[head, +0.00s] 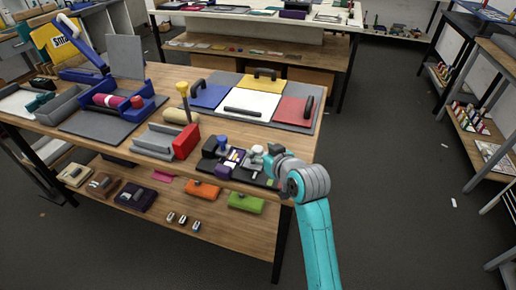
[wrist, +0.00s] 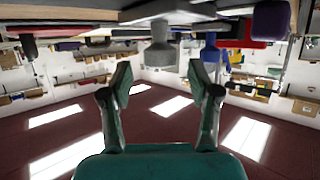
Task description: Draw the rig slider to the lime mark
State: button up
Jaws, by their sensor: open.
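The rig is a dark board (head: 262,180) at the front right corner of the wooden table, with small pale and coloured marks. A light grey knob (head: 256,152), apparently the slider's handle, stands on it; a grey knob also shows in the wrist view (wrist: 162,52). A small greenish patch (head: 270,182) near the board's front may be the lime mark, too small to be sure. My gripper (head: 272,152) is just right of the knob. In the wrist view, my gripper's fingers (wrist: 161,82) are spread and empty, with the knob beyond the gap, apparently untouched.
A dark blue block (head: 212,147) and a purple block (head: 228,167) sit close left of the knob. A red block (head: 186,141) and yellow-topped post (head: 183,92) stand farther left. Coloured panels (head: 247,104) lie behind. Open floor lies right of the table.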

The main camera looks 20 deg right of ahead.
aim_at(258, 149)
jog(key=shift+x, duration=1.6)
jog(key=shift+a, duration=0.1)
